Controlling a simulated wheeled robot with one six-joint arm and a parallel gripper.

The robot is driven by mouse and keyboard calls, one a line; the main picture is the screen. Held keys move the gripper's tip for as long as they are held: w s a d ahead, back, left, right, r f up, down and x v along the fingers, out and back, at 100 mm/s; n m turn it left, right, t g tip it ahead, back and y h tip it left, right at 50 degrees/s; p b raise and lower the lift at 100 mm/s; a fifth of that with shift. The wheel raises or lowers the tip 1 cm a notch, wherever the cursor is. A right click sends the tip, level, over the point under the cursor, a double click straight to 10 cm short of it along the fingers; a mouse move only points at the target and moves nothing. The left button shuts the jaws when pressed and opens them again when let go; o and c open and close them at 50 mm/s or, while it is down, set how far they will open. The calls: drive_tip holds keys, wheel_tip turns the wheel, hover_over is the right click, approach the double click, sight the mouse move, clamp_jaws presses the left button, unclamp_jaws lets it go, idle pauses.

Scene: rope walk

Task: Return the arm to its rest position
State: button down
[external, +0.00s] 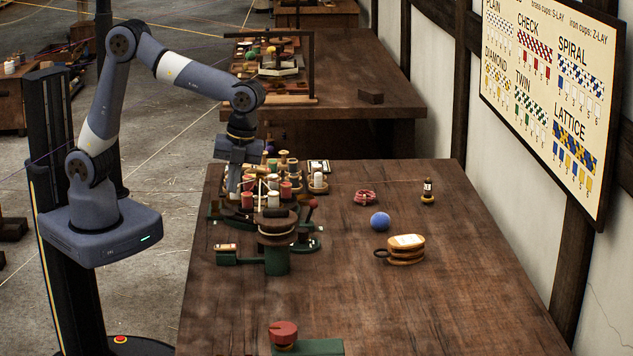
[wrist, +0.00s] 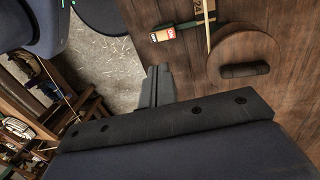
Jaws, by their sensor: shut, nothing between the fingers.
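My arm reaches out from its column at the left in the external view and bends down over the left edge of the near table. My gripper (external: 235,184) points down beside the rope-making machine (external: 277,258), close to its spools. In the wrist view my gripper (wrist: 157,85) is shut, its two fingers together with nothing between them. Below it lies the table's edge, with the floor on one side. In the external view the fingertips are partly hard to make out against the spools.
Red and white spools (external: 286,190) crowd the machine's back. On the table (external: 480,310) lie a blue ball (external: 380,221), a wooden block with a ring (external: 406,250), a pink coil (external: 366,197) and a small bobbin (external: 428,192). A red knob (external: 284,334) stands in front. The right side is mostly clear.

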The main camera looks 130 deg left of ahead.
drive_tip(key=shift+s+d+t+y, duration=0.75)
drive_tip(key=shift+s+t+y, duration=0.05)
drive_tip(key=shift+s, duration=0.05)
hover_over(229, 246)
drive_tip(key=f, duration=0.9)
drive_tip(key=shift+s+d, duration=0.1)
drive_tip(key=shift+s, duration=0.15)
drive_tip(key=shift+w+g+h, duration=0.15)
drive_tip(key=shift+g+h, duration=0.15)
drive_tip(key=shift+f+g+h, duration=0.3)
drive_tip(key=shift+g+h, duration=0.2)
drive_tip(key=c, duration=2.1)
unclamp_jaws()
drive_tip(key=shift+c, duration=0.2)
